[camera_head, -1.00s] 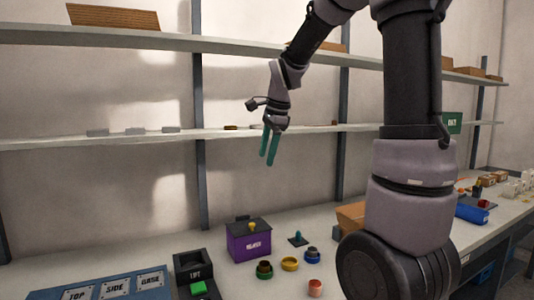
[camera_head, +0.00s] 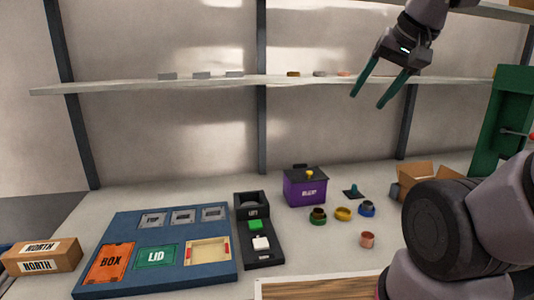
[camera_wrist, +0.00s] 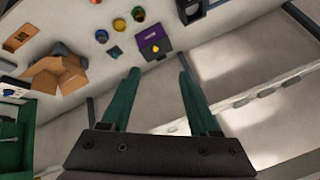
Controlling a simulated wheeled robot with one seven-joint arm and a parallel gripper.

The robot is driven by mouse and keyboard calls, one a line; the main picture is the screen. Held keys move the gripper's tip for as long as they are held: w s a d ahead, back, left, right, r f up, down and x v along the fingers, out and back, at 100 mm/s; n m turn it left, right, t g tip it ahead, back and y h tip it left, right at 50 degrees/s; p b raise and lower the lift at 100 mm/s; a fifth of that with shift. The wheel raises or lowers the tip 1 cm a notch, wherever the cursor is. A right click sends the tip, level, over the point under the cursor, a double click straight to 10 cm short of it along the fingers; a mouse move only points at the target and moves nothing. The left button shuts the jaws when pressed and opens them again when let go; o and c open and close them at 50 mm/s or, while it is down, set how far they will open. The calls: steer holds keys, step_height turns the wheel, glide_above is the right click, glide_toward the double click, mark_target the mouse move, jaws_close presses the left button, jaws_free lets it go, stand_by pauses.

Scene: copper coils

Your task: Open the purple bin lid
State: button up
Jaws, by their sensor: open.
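The purple bin (camera_head: 305,190) stands on the table near its back edge, with a white label on its front. Its dark lid (camera_head: 303,174) lies flat on top, with a yellow knob (camera_head: 309,174) on it; the lid looks shut. In the wrist view the purple bin (camera_wrist: 143,36) shows at the top, with the dark lid (camera_wrist: 152,46) and yellow knob (camera_wrist: 155,49). My gripper (camera_head: 368,101) is open and empty, high above the table and to the right of the bin, at about shelf height. Its two green fingers (camera_wrist: 157,82) are spread apart in the wrist view.
Small coloured rings (camera_head: 343,213) and a copper coil (camera_head: 367,239) lie right of and in front of the bin. A black device (camera_head: 252,205) stands left of it, beside a blue board (camera_head: 165,227). An open cardboard box (camera_head: 428,175) is at the right. A shelf (camera_head: 200,82) runs behind.

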steer(key=w+g, duration=0.2)
steer(key=w, duration=0.9)
steer(key=m+g+h, duration=0.2)
steer(key=m+g, duration=0.1)
steer(key=g, duration=0.2)
glide_above(309, 172)
step_height(309, 172, down, 23)
step_height(309, 172, down, 10)
steer(key=shift+w+d+r, duration=0.1)
steer(key=shift+w+r, duration=0.05)
steer(key=shift+c, duration=0.4)
jaws_close()
